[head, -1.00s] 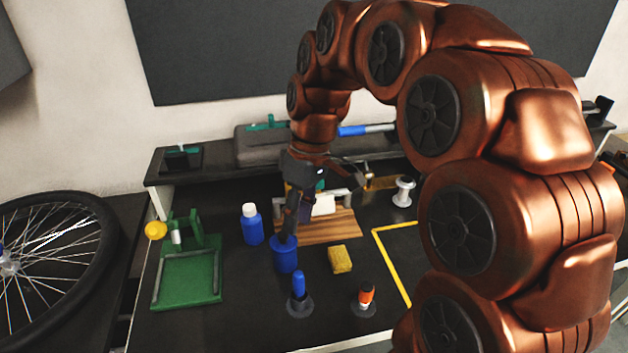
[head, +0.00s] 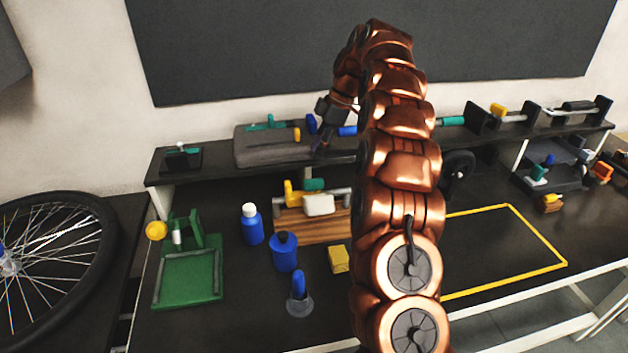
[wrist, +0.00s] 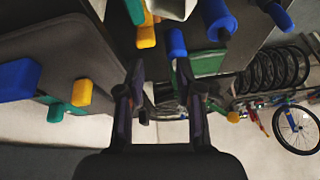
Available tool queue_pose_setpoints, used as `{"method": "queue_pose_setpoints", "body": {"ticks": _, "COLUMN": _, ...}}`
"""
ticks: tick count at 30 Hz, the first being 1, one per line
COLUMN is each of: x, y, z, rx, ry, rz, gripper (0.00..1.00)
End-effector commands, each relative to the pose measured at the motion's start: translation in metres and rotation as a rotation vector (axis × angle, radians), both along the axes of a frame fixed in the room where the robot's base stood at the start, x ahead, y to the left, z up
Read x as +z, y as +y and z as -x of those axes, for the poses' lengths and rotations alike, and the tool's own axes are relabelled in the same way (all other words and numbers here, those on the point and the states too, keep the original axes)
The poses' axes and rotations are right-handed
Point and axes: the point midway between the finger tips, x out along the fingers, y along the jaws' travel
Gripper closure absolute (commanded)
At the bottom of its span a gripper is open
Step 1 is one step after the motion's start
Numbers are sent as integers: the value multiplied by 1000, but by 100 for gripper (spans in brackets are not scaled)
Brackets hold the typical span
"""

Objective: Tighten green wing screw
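On the raised shelf, a grey block (head: 268,150) carries a teal-green piece (head: 265,123) on top. In the wrist view a green knob (wrist: 56,112), a yellow knob (wrist: 82,92) and a blue knob (wrist: 16,80) stand out from the grey block at left. I cannot tell which green part is the wing screw. My gripper (head: 320,148) is near the block's right end. In the wrist view its fingers (wrist: 163,95) are apart with nothing between them.
Below the shelf are two blue bottles (head: 252,225), a yellow sponge (head: 339,260), a wooden board (head: 300,229) and a green fixture (head: 188,278). The yellow-outlined area (head: 500,245) is largely clear.

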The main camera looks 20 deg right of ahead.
Motion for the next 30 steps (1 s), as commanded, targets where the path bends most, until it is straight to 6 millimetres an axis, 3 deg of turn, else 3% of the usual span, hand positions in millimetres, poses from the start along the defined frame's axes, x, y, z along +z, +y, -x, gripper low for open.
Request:
{"method": "queue_pose_setpoints", "body": {"ticks": 3, "x": -11, "y": -22, "z": -12, "rx": 49, "ry": -34, "rz": 7, "gripper": 65}}
{"method": "queue_pose_setpoints", "body": {"ticks": 10, "x": -20, "y": -40, "z": -21, "rx": 106, "ry": -74, "rz": 18, "gripper": 65}}
{"method": "queue_pose_setpoints", "body": {"ticks": 30, "x": -57, "y": -26, "z": -24, "rx": 112, "ry": -76, "rz": 17, "gripper": 65}}
